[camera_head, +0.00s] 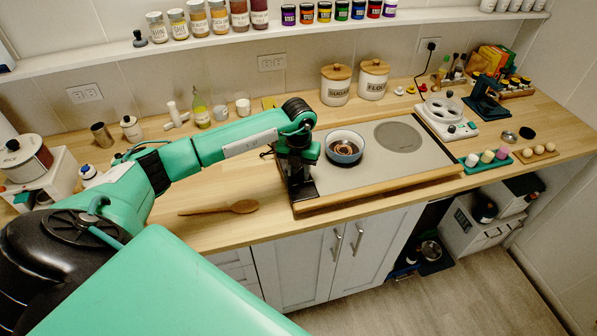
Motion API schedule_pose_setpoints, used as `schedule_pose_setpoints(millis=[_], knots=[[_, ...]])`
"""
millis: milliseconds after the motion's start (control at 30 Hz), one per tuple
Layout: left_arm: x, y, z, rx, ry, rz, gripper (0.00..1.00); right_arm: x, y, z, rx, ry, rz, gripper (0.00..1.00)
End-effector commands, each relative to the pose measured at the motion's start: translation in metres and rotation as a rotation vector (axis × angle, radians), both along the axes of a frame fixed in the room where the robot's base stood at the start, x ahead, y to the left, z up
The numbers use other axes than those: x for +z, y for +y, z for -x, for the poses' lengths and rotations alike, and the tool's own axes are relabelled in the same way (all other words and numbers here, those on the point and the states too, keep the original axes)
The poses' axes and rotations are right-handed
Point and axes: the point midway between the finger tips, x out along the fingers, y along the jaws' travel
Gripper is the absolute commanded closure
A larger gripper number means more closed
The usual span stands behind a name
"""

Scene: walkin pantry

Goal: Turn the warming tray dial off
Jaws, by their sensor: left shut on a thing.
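The warming tray (400,172) is a wide, flat grey plate with a wooden front edge, lying on the counter. A blue bowl (344,146) with dark contents stands on it, left of a dark round disc. My left gripper (301,192) points down at the tray's left end, over a dark strip. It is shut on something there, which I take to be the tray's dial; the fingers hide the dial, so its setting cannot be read. My right gripper is not in view.
A wooden spoon (222,208) lies left of the tray. Sugar and flour canisters (336,84) stand behind it. A white appliance with knobs (444,118) and a green tray of small items (486,160) stand to the right. A shelf of jars runs above.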

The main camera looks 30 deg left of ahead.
Motion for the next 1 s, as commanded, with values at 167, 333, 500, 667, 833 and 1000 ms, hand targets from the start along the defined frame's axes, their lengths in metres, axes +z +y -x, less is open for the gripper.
schedule_pose_setpoints(millis=[167, 333, 500, 667, 833, 1000], knots=[[0.0, 0.001, -0.001, 0.166, -0.004, 0.0, 0.89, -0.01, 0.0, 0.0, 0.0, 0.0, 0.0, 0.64], [0.0, 0.001, -0.001, 0.328, -0.004, -0.001, 0.89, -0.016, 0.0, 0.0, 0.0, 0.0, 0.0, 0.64], [0.0, 0.001, -0.001, 0.49, -0.005, 0.0, 0.89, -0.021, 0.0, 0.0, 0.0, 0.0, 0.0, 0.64], [0.001, 0.001, -0.001, 0.635, -0.005, -0.001, 0.89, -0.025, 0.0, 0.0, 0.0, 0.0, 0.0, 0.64], [0.001, 0.001, -0.001, 0.771, -0.005, -0.001, 0.89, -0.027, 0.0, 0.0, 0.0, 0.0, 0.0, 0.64], [0.002, 0.001, -0.001, 0.876, -0.006, 0.0, 0.89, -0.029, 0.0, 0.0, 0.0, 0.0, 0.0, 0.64]])
